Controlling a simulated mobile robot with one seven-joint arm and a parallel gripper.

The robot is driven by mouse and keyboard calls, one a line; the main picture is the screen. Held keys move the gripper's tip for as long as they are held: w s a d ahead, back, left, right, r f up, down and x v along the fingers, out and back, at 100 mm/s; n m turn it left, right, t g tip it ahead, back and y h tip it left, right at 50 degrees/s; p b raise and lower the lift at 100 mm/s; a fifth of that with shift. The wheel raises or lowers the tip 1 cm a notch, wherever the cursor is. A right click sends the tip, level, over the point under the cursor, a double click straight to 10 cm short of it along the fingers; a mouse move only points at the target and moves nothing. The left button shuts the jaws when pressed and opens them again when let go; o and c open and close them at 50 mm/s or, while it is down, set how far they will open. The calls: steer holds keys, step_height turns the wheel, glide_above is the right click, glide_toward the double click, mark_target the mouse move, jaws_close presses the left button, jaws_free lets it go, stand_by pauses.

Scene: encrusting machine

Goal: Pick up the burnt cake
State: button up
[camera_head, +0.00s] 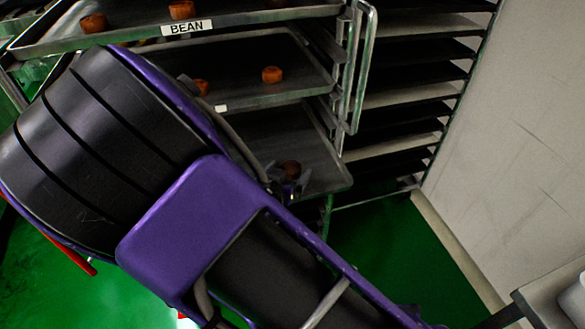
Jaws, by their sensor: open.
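A dark brown cake (291,168), darker than the others and looking burnt, is on the lowest visible tray (325,172). My gripper (287,182) is small in view at that tray, right by the dark cake, with its jaws open. Its fingers partly overlap the cake, and I cannot tell whether they touch it. My own purple and black arm covers the left and middle of the view and hides part of the tray.
Lighter orange-brown cakes sit on the middle tray (272,75) and top tray (181,10), which has a "BEAN" label (187,28). A metal rack post (362,70) stands right of the trays. Behind it is another rack (415,95), then a pale wall (530,140).

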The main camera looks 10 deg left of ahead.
mark_target(289, 171)
steer(key=shift+w+d+f, duration=0.1)
steer(key=shift+w, duration=0.25)
steer(key=c, duration=1.4)
step_height(289, 171, up, 10)
steer(key=p, duration=0.3)
steer(key=shift+p, duration=0.3)
steer(key=shift+c, duration=0.2)
